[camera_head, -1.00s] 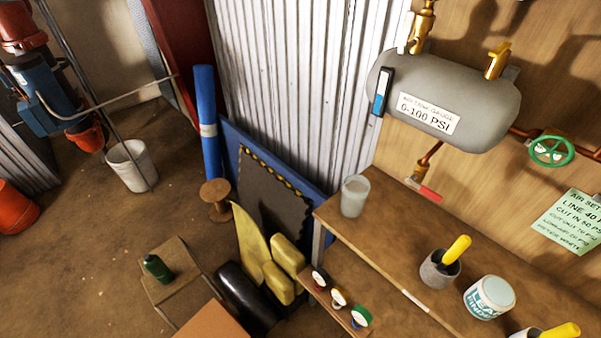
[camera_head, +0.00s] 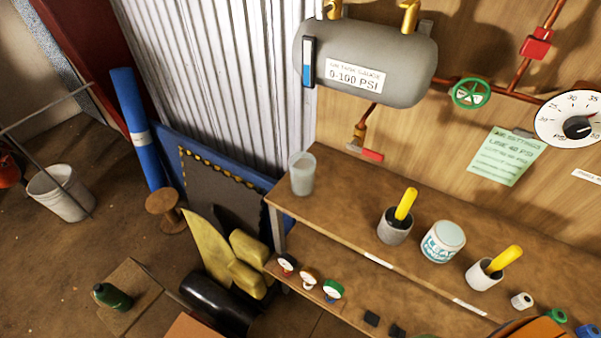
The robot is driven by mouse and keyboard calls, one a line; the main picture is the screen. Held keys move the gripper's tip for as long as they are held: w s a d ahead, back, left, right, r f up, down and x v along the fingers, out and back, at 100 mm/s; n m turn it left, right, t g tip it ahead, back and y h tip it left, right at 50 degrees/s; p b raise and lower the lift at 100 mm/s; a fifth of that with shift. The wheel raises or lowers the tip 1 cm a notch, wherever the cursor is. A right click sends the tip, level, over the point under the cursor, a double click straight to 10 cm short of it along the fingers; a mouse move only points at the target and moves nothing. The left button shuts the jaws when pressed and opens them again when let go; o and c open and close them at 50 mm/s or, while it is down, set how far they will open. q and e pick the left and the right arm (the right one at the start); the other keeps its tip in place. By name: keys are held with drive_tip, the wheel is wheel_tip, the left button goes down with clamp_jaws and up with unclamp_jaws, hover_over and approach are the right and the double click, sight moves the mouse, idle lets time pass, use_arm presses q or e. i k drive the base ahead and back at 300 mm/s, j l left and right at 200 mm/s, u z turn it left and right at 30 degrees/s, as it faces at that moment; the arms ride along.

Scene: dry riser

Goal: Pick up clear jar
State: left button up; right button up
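The clear jar (camera_head: 302,174) is a pale, translucent cylinder. It stands upright on the left end of the wooden shelf (camera_head: 340,207), near the corrugated metal wall. Nothing touches it. Neither of my grippers shows in the head view.
To the jar's right on the shelf stand a grey cup with a yellow handle (camera_head: 395,227), a white labelled tub (camera_head: 442,241) and a white cup with a yellow handle (camera_head: 485,273). A grey tank (camera_head: 365,65) and a red-handled valve (camera_head: 365,152) hang above. The shelf between jar and grey cup is clear.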

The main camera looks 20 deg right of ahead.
sight(302, 164)
drive_tip(key=j+z, duration=0.15)
drive_tip(key=z, duration=0.3)
drive_tip(key=j+z, duration=0.15)
drive_tip(key=z, duration=0.25)
drive_tip(key=j+z, duration=0.15)
drive_tip(key=z, duration=0.3)
drive_tip(key=k+j+z, duration=0.1)
drive_tip(key=z, duration=0.35)
